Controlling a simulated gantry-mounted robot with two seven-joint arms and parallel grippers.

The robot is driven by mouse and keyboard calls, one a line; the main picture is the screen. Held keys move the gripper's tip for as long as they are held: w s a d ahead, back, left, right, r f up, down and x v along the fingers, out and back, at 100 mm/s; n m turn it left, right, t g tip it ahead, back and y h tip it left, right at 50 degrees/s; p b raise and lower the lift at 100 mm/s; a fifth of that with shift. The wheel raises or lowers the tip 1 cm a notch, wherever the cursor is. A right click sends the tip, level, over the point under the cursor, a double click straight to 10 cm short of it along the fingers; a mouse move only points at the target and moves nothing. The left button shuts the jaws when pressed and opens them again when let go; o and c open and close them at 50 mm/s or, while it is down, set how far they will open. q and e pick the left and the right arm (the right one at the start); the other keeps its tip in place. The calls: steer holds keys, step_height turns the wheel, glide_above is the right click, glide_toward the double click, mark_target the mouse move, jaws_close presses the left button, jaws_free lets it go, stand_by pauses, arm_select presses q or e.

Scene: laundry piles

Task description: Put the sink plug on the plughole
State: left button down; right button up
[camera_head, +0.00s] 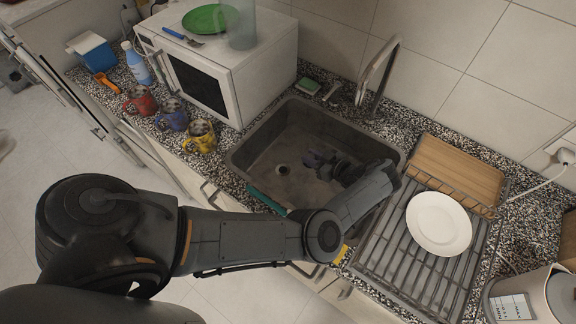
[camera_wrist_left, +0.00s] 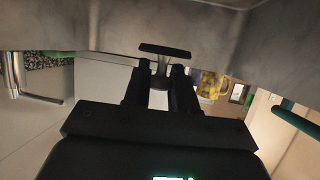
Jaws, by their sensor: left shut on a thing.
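The plughole (camera_head: 281,169) is a small round drain in the floor of the grey sink (camera_head: 250,150), left of its middle. My left gripper (camera_head: 313,160) is inside the sink, to the right of the plughole and apart from it in the picture. In the left wrist view it is shut on the sink plug (camera_wrist_left: 165,50), a dark flat disc with a pale stem between the fingertips (camera_wrist_left: 161,75). The disc sticks out beyond the fingers. The plug is not clearly visible in the head view. My right gripper is not in view.
The tap (camera_head: 378,70) stands behind the sink. A dish rack (camera_head: 400,250) with a white plate (camera_head: 439,224) is on the right. Mugs (camera_head: 171,114) and a microwave (camera_head: 230,65) stand on the left. A teal item (camera_head: 266,200) lies on the sink's front edge.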

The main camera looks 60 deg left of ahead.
arm_select(q)
steer(key=shift+s+a+f+b, duration=0.3)
steer(key=shift+s+a+f, duration=0.7)
steer(key=shift+a+f, duration=0.65)
steer(key=shift+s+a+f+b, duration=0.25)
steer(key=shift+s+a+f, duration=0.7)
steer(key=shift+a+f, duration=0.7)
steer(key=shift+s+a+f+b, duration=0.3)
steer(key=shift+s+a+f, duration=0.85)
steer(key=shift+f, duration=0.8)
steer(key=shift+w+a, duration=0.15)
steer(key=shift+w, duration=0.05)
